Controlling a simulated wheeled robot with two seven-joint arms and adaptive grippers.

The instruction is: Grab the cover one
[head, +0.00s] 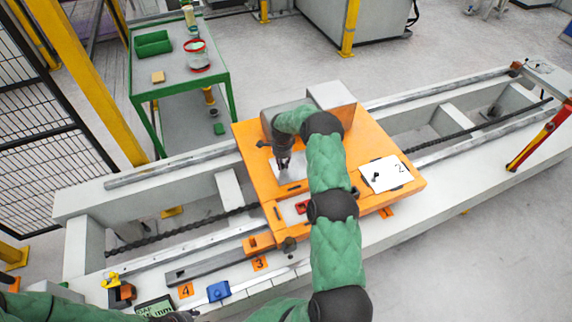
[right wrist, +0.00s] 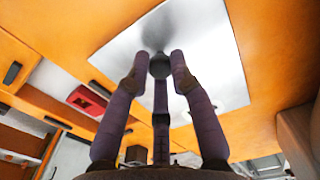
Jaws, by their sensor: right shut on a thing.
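The cover one is a bright silver plate (head: 291,168) with a dark knob, lying on the orange carriage (head: 258,192). In the right wrist view the plate (right wrist: 215,58) fills the upper middle, and no number is readable on it. My right gripper (head: 283,160) reaches down over it. In the right wrist view its two fingers (right wrist: 160,66) are closed on the dark round knob (right wrist: 160,64). I cannot tell whether the plate touches the carriage. A second cover, white with a "2" (head: 385,174) and its own knob, lies to the right. My left gripper's fingers are not visible.
Long rails (head: 170,171) run along the white gantry bed (head: 87,205). A blue block (head: 218,291) and numbered orange tags (head: 186,290) lie along the front edge.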

